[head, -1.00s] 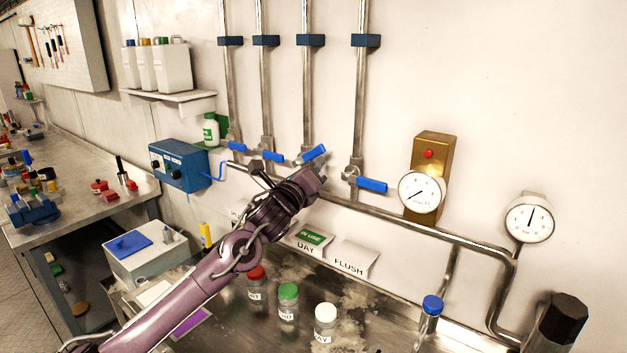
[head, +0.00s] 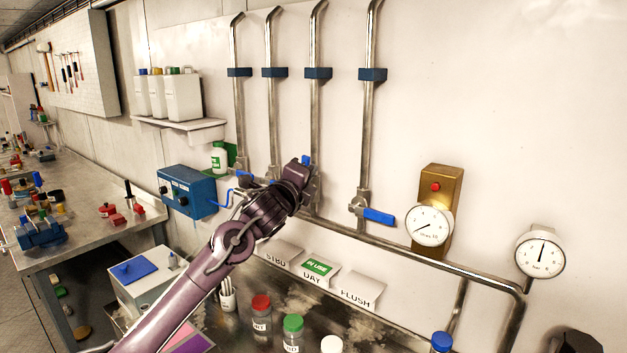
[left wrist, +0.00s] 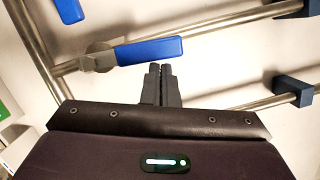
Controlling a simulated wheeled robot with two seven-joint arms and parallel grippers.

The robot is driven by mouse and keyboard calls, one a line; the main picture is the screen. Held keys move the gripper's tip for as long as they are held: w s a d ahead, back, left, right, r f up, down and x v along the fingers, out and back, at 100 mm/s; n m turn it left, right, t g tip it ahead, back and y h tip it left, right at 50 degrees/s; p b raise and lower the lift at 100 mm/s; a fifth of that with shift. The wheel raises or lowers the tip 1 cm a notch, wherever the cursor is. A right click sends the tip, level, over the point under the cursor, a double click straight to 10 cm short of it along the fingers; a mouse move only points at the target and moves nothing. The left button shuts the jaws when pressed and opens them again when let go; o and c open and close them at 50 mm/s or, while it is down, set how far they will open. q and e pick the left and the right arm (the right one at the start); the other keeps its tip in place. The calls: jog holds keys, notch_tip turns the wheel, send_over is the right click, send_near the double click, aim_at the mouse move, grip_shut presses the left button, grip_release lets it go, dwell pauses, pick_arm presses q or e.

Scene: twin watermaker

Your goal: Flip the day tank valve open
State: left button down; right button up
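The day tank valve is on the third pipe from the left, above the DAY sign (head: 318,271) with its green IN USE tag. My left gripper (head: 302,172) is in front of it and hides most of it; only a bit of its blue handle (head: 306,159) shows.
The flush valve's blue handle (head: 379,216) points right on the neighbouring pipe. A blue control box (head: 187,192) is to the left, gauges (head: 430,226) to the right. Capped bottles (head: 293,334) stand on the bench below. The wall above the valves carries pipes and blue clamps.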

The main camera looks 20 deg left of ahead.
pick_arm(q)
jog(key=shift+w+a+r, duration=0.1)
jog(key=shift+a+r, duration=0.15)
jog(key=shift+a, duration=0.15)
pick_arm(e)
jog(key=shift+s+f, duration=0.15)
jog(key=shift+f, duration=0.05)
jog(key=shift+d, duration=0.1)
